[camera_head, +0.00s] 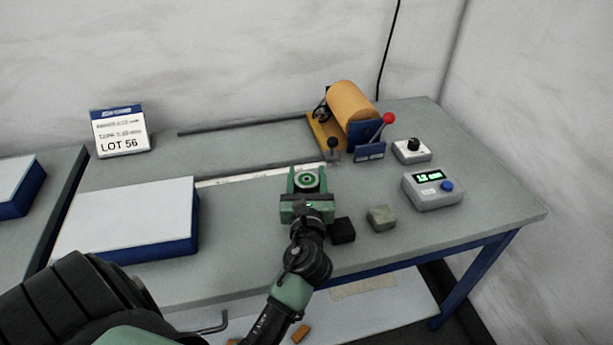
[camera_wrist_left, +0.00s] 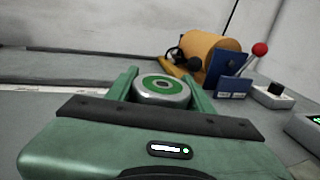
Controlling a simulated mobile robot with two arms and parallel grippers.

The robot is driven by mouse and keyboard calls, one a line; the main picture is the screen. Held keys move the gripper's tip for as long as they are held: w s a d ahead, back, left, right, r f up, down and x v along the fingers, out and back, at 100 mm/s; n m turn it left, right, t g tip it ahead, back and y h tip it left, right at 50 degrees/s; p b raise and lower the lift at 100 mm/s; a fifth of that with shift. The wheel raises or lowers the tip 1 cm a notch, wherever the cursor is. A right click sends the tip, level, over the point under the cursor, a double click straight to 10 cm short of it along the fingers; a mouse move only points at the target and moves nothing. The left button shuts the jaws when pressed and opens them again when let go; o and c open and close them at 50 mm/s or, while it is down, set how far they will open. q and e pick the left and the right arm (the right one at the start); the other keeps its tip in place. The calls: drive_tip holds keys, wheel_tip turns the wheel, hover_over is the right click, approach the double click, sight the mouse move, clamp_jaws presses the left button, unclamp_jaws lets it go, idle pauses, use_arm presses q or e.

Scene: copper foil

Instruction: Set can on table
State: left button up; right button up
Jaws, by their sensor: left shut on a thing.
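The can (camera_head: 308,181) has a round top with a green ring and a silvery rim. My left gripper (camera_head: 307,184) is shut on the can, with one green finger on each side of it. In the left wrist view the can (camera_wrist_left: 162,90) sits upright between the fingers of the gripper (camera_wrist_left: 163,88). The grey table (camera_head: 250,235) lies under and around it. I cannot tell whether the can's base touches the table top. My right gripper is in neither view.
A black block (camera_head: 343,230) and a greyish block (camera_head: 381,218) lie right of the gripper. A copper-coloured roll (camera_head: 352,100) on a stand, a knob box (camera_head: 411,151) and a display box (camera_head: 432,191) stand farther right. A white-topped blue box (camera_head: 130,222) is at left, below a LOT 56 sign (camera_head: 121,131).

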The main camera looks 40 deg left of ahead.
sight(307, 191)
use_arm(q)
drive_tip(key=o, duration=1.6)
drive_tip(key=shift+f, duration=0.15)
drive_tip(key=b+v, duration=0.1)
drive_tip(key=v, duration=0.5)
drive_tip(key=shift+s+d, duration=0.1)
drive_tip(key=shift+s+d+r, duration=0.2)
drive_tip(key=shift+s+d, duration=0.15)
drive_tip(key=shift+s, duration=0.2)
